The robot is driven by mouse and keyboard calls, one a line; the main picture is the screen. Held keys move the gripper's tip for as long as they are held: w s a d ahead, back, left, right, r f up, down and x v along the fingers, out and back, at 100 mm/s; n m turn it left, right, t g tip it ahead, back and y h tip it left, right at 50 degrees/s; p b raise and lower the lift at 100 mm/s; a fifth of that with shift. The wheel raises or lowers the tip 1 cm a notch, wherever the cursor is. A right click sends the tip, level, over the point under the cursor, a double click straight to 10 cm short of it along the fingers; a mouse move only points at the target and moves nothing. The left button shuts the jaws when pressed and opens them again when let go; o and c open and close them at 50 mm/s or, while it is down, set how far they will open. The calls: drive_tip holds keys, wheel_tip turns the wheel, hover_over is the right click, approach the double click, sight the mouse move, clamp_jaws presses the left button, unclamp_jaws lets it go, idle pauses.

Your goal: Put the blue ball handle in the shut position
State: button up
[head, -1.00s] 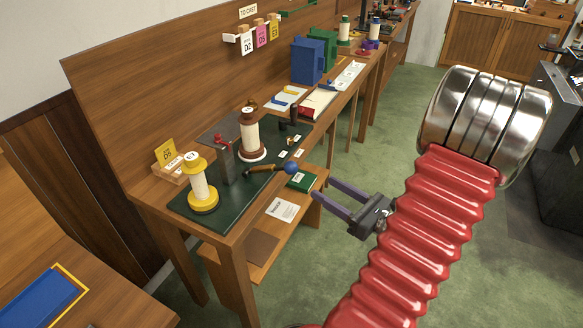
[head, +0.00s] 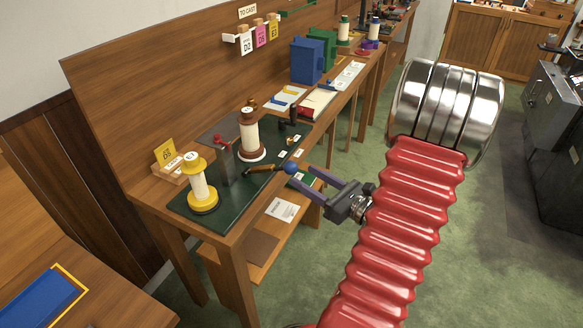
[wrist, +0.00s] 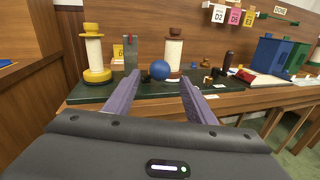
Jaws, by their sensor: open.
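The blue ball handle (head: 290,168) sits at the end of a short brown lever (head: 262,168) that sticks out over the front of the dark green plate (head: 222,208). In the wrist view the blue ball (wrist: 160,70) appears between and beyond my two fingers. My gripper (head: 309,178) is open, with its purple fingers reaching toward the ball from the right. In the wrist view the gripper (wrist: 155,88) shows nothing held. I cannot tell whether the fingertips are level with the ball. The grey post (head: 226,165) with a red top stands behind the lever.
A yellow spool (head: 202,190) and a dark red spool (head: 250,140) stand on the plate beside the post. A lower shelf with a paper (head: 282,210) lies under the bench.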

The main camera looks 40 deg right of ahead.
sight(291, 167)
drive_tip(key=shift+w+a, duration=0.15)
drive_tip(key=shift+w, duration=1.6)
drive_tip(key=shift+w+a, duration=0.15)
drive_tip(key=shift+w, duration=1.6)
clamp_jaws()
drive_tip(key=shift+d, duration=0.2)
drive_tip(key=shift+a, duration=0.15)
drive_tip(key=shift+r, duration=0.1)
